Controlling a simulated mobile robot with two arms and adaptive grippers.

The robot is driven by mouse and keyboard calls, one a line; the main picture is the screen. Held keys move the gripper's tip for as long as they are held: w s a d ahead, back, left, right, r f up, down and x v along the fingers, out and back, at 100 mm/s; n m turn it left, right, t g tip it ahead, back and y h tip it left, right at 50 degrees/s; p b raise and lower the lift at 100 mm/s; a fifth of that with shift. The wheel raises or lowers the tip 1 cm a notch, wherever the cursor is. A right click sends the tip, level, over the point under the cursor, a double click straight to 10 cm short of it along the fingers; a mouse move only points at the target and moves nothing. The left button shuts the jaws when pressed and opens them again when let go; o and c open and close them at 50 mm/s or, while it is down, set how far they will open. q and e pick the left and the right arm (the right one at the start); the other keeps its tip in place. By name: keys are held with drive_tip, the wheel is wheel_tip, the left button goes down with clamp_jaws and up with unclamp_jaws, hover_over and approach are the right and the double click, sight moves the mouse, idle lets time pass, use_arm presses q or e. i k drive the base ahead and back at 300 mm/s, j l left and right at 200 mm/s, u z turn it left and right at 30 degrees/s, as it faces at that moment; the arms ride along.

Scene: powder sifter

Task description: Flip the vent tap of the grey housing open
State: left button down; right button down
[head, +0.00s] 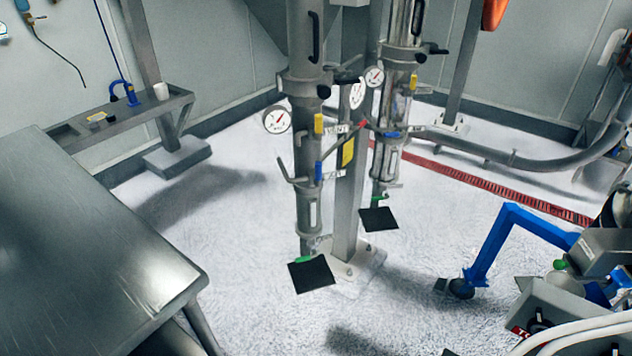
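The grey housing (306,148) is a tall upright cylinder in the middle of the head view, left of a grey post. It has a round dial gauge (277,120) on its left side. A yellow handle (318,124), a blue handle (318,171) and a green handle (304,259) sit on it from upper to lower. No readable label shows which is the vent tap, and I cannot tell whether any of these is open. Neither of my grippers is in view.
A shinier second housing (393,120) stands right of the post. Black square plates (312,275) lie below the housings. A steel table (80,245) fills the left foreground. A blue-framed machine (506,232) stands at right. Bare floor (235,240) lies between table and housings.

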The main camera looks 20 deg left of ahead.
sight(319, 117)
drive_tip(key=i+l, duration=0.1)
drive_tip(key=l, duration=0.65)
drive_tip(key=l+u, duration=0.1)
drive_tip(key=l, duration=0.6)
drive_tip(key=i, duration=0.05)
